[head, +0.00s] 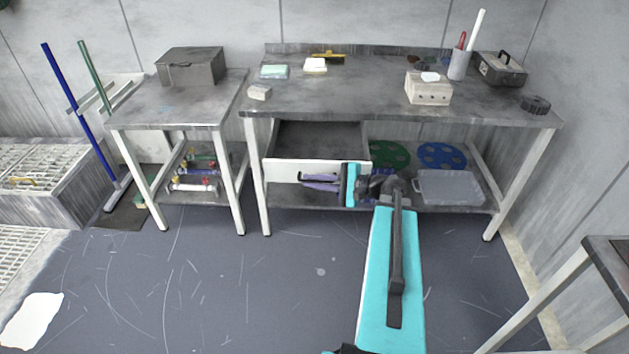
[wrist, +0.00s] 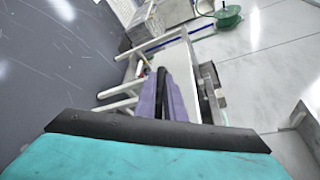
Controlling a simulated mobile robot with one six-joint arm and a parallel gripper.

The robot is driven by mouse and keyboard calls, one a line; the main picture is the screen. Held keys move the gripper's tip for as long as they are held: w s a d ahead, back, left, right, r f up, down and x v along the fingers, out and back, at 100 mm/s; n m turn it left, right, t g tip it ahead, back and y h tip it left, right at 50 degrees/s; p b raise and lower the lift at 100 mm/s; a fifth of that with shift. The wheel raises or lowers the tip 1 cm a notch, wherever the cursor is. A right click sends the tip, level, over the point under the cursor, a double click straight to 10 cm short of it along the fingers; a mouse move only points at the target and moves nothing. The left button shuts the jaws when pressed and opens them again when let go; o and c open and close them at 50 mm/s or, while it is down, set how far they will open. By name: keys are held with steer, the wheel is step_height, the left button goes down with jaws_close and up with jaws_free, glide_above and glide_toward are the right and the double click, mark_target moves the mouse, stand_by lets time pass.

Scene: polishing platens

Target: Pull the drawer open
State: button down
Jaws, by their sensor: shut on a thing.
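The drawer (head: 282,171) hangs under the long workbench, left of its middle. Its white front stands forward of the bench edge, and the dark inside shows behind it, so it is partly open. No contents show in it. My gripper (head: 308,182) reaches in from the right, with its purple fingers in front of the drawer front. The fingers are shut on the dark drawer handle, which they mostly cover. In the wrist view the purple fingers (wrist: 170,98) are close together with a dark bar between them.
The long workbench (head: 345,98) bears a white box (head: 428,90), cloths and a grey case (head: 501,69). Below it are a green disc (head: 389,155), a blue disc (head: 441,155) and a clear bin (head: 449,188). A smaller table (head: 176,108) stands left.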

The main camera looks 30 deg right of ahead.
steer(key=c, duration=2.1)
jaws_free()
steer(key=shift+d, duration=0.1)
steer(key=v, duration=1.3)
steer(key=shift+s+d+p, duration=0.2)
steer(key=shift+s+p, duration=0.1)
steer(key=shift+s, duration=0.05)
steer(key=shift+w+a, duration=0.1)
